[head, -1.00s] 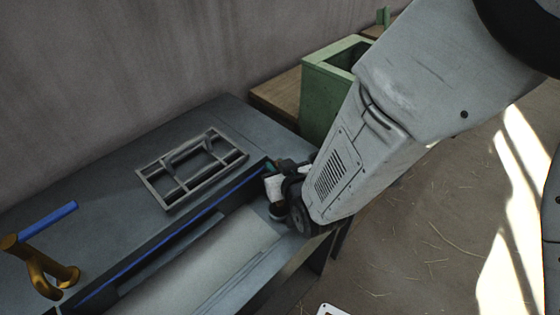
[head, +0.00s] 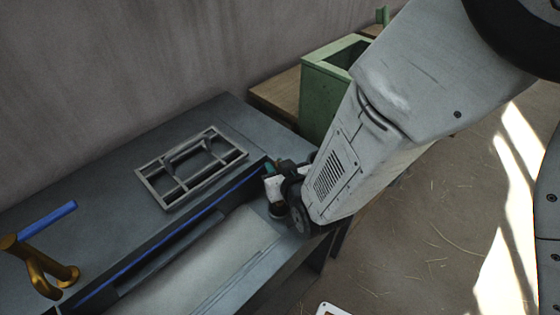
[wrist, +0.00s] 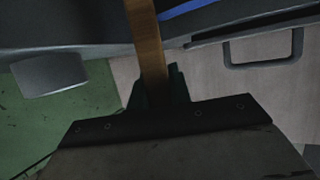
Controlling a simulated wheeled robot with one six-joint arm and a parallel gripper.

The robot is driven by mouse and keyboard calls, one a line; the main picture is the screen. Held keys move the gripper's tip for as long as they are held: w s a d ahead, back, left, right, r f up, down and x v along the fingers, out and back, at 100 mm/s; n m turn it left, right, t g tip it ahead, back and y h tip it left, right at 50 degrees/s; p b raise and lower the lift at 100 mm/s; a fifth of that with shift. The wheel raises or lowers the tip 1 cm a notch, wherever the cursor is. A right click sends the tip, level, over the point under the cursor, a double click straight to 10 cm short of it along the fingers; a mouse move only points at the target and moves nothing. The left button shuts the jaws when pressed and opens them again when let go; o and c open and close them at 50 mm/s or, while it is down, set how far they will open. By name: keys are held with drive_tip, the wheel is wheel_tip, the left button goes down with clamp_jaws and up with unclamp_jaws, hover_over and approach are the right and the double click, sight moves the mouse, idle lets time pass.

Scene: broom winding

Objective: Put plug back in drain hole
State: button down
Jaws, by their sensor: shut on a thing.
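My gripper (head: 270,176) is at the right end of the long grey sink trough (head: 190,262), close to its rim. In the wrist view my gripper (wrist: 158,90) has its dark green fingers shut on a brown bar-shaped thing (wrist: 148,40), which runs up out of the picture. I cannot tell whether this bar is part of the plug. In the head view the arm and wrist hide most of what the fingers hold. I cannot make out the drain hole in either view.
A brass tap (head: 40,270) with a blue handle (head: 47,221) stands at the left. A grey metal rack (head: 190,168) lies on the counter (head: 100,170) behind the trough. A green open box (head: 320,105) stands behind the arm. The floor at right is mostly clear, with straw.

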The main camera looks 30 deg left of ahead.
drive_tip(key=shift+f, duration=0.3)
drive_tip(key=c, duration=1.6)
unclamp_jaws()
drive_tip(key=shift+o, duration=0.2)
drive_tip(key=shift+s, duration=0.1)
